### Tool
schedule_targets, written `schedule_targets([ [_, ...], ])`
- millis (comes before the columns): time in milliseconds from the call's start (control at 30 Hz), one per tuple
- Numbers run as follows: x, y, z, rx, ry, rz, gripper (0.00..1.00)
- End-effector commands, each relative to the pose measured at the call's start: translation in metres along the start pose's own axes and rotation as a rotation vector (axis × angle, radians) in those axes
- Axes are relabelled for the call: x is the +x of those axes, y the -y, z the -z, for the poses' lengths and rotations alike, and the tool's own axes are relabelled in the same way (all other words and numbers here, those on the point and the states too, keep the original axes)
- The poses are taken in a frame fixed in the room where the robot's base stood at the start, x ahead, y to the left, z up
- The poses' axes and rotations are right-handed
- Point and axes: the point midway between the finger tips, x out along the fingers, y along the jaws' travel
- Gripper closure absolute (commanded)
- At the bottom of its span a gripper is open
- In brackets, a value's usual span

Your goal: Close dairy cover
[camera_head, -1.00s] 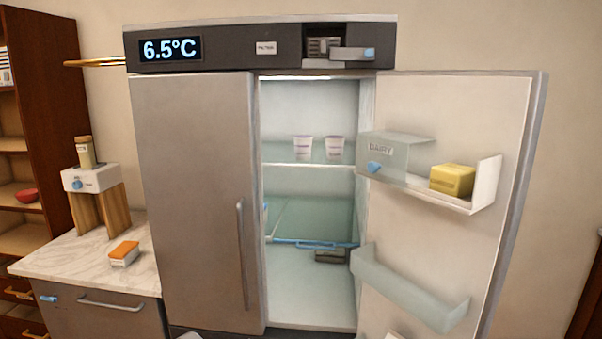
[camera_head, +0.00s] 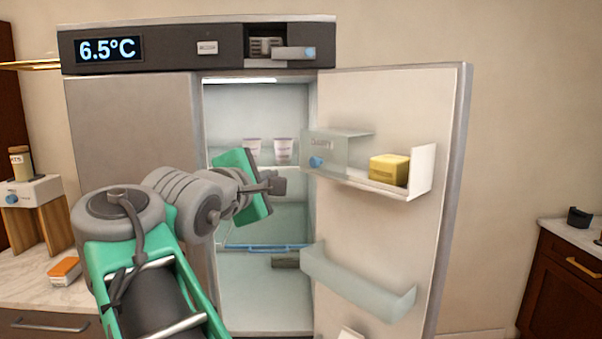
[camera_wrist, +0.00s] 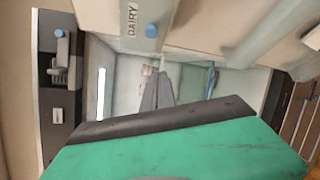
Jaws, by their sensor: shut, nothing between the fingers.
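The dairy cover (camera_head: 322,152) is a clear panel with a DAIRY label and a blue knob (camera_head: 316,162), on the upper door bin. It spans only the left part of the bin. A yellow block (camera_head: 389,169) sits uncovered in the right part of the bin. In the wrist view my gripper (camera_wrist: 158,76) points toward the fridge.
The right fridge door (camera_head: 400,250) stands open, with a lower clear bin (camera_head: 355,283) on it. Two white cups (camera_head: 283,150) stand on a fridge shelf behind my gripper. The left fridge door (camera_head: 130,130) is shut. A counter (camera_head: 30,285) lies at the left.

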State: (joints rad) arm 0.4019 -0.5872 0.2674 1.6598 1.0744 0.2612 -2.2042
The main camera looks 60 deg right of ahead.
Motion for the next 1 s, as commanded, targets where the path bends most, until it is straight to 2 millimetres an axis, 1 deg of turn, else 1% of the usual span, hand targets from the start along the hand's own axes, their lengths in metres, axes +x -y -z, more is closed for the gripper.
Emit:
schedule_targets([
  [33, 0.003, 0.000, -0.003, -0.010, 0.010, 0.002, 1.00],
  [167, 0.019, 0.000, -0.004, -0.012, 0.012, 0.005, 1.00],
  [533, 0.099, -0.001, -0.004, -0.010, 0.008, 0.006, 1.00],
  [567, 0.101, -0.002, -0.008, -0.007, 0.008, 0.003, 1.00],
  [600, 0.095, -0.004, -0.017, -0.005, 0.008, 0.000, 1.00],
  [733, 0.089, -0.002, -0.033, -0.007, 0.005, 0.002, 1.00],
  [833, 0.086, -0.001, -0.038, -0.008, 0.003, 0.001, 1.00],
  [1000, 0.086, 0.000, -0.039, -0.009, 0.002, 0.002, 1.00],
])
